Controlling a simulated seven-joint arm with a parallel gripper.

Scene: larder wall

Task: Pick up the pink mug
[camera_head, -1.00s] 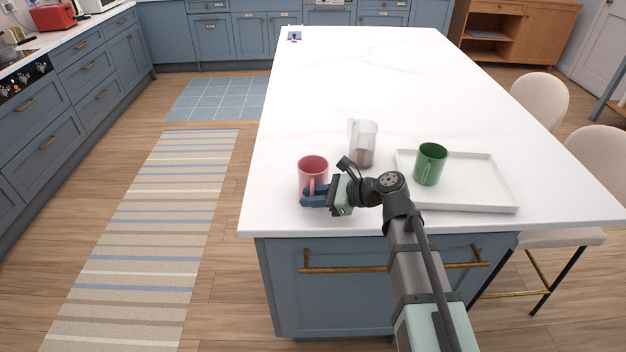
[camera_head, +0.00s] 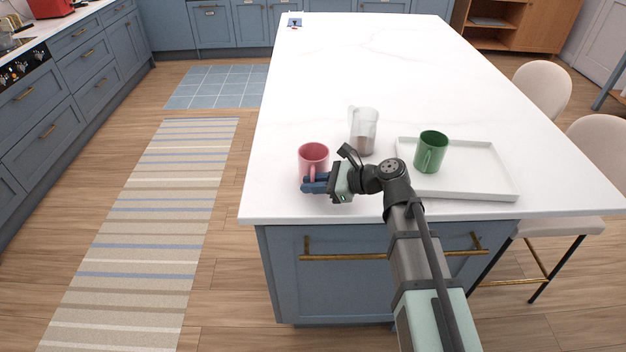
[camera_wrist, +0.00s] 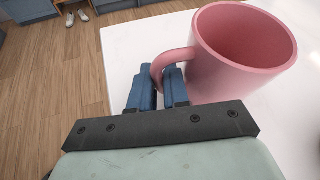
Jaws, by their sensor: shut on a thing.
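The pink mug (camera_head: 313,157) is upright at the front left of the white island top, with its handle toward me. In the wrist view the pink mug (camera_wrist: 240,50) fills the upper right, and its inside looks empty. My gripper (camera_head: 310,185) reaches in from the right at the mug's near side. In the wrist view the blue fingers of my gripper (camera_wrist: 160,82) are closed on the mug's handle, one on each side of it. I cannot tell whether the mug's base touches the counter.
A white tray (camera_head: 480,185) holds a green mug (camera_head: 431,152) farther right. The island's left and front edges are close to the pink mug. The counter behind is mostly clear.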

